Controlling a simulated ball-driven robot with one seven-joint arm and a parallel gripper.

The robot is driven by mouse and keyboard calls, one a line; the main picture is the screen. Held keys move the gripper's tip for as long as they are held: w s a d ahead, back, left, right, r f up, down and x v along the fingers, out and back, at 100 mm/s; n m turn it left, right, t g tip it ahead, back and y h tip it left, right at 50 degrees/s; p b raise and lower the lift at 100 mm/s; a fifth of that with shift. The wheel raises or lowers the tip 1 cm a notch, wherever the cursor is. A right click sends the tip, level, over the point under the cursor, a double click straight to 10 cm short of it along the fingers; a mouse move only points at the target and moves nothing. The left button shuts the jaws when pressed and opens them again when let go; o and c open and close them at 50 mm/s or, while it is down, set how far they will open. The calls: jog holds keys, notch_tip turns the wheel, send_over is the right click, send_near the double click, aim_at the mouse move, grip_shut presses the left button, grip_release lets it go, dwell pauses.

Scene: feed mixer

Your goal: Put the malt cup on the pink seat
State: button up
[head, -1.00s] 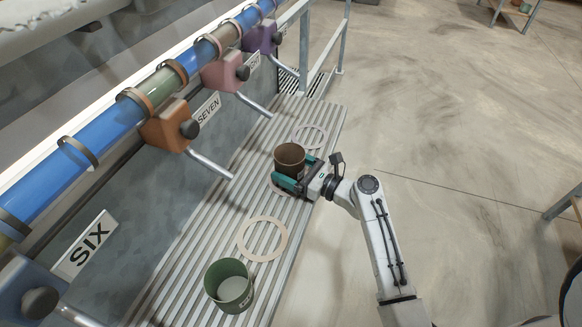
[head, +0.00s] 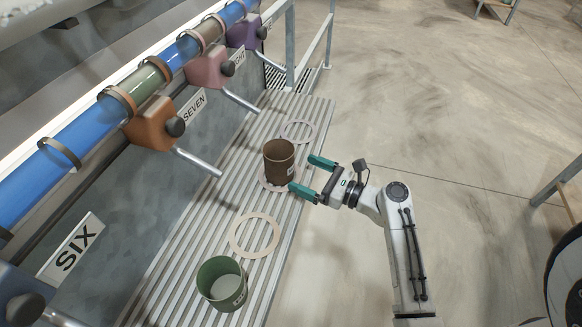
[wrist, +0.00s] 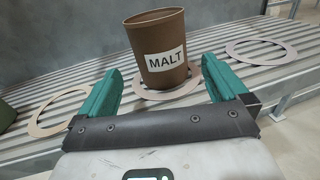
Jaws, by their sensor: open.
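The malt cup (head: 279,161) is a brown cylinder with a white MALT label, which shows in the wrist view (wrist: 165,60). It stands upright on the pink seat (head: 271,186), a flat pinkish ring on the ribbed walkway; the ring's rim shows around its base in the wrist view (wrist: 187,91). My gripper (head: 312,175) is open and empty, with teal fingers. It is to the right of the cup in the head view, its fingertips apart from the cup. The part of the ring under the cup is hidden.
A beige ring (head: 234,243) and a green cup (head: 221,285) lie nearer on the walkway; a pale ring (head: 309,133) lies farther off. Orange (head: 150,124) and pink (head: 207,70) valve boxes with metal spouts line the left. A railing (head: 290,45) stands behind. Open floor is right.

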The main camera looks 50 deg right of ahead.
jog(key=shift+s+d, duration=0.2)
jog(key=shift+s, duration=1.6)
